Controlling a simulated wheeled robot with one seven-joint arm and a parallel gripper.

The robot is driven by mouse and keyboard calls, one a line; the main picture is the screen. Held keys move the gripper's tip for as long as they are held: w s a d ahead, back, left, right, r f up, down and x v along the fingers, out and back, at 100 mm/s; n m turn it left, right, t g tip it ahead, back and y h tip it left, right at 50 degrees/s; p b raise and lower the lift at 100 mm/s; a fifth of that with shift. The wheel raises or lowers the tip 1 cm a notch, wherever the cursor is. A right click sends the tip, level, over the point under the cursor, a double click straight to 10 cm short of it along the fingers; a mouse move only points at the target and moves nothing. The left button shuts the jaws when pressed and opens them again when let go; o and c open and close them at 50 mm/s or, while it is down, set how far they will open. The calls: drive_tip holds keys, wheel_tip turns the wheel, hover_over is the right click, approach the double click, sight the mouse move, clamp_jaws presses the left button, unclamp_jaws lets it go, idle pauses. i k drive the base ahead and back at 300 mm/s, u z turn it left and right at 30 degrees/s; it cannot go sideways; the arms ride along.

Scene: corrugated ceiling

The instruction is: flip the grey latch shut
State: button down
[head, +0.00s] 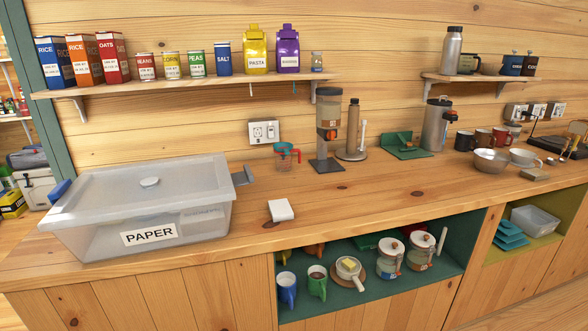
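The clear plastic box labelled PAPER (150,235) stands at the left end of the wooden counter. Its translucent lid (110,190), with a round white knob, lies on top. A grey latch (244,176) is at the box's right end and sticks outward, away from the wall of the box. A blue latch (60,190) is at the left end, close against the box. My gripper is not in view.
A white block (281,210) lies on the counter right of the box. A teal and red measuring cup (286,158) and a dispenser (329,130) stand behind it. The counter (370,205) is clear in the middle. An open shelf (375,293) below holds mugs and jars.

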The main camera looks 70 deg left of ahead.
sight(245, 178)
drive_tip(key=u, duration=0.05)
drive_tip(key=i, duration=2.4)
drive_tip(key=u, duration=3.6)
drive_tip(key=i, duration=1)
